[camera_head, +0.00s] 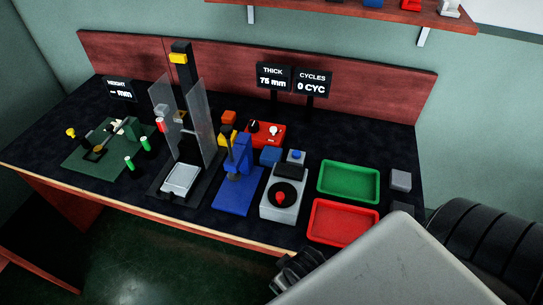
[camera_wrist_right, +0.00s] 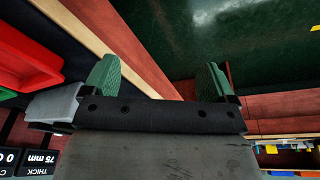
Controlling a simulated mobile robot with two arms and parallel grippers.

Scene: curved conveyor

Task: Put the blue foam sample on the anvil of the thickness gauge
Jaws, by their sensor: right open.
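The blue foam sample looks to be the small blue block (camera_head: 270,156) on the dark bench, just right of the blue thickness gauge (camera_head: 238,162). The gauge stands upright on a flat blue base; its anvil is too small to make out clearly. The thickness display (camera_head: 274,76) behind reads 75 mm. My right gripper is open in the right wrist view (camera_wrist_right: 160,80), its green fingertips wide apart with nothing between them. It is at the bench's front edge, apart from the block. In the head view its arm covers the lower right. My left gripper is not in view.
A grey device with a red knob (camera_head: 280,199) stands in front of the blue block. A green tray (camera_head: 349,164) and a red tray (camera_head: 375,222) lie to its right. A tall press with clear shields (camera_head: 203,120) stands left of the gauge. A grey block (camera_head: 401,180) sits at right.

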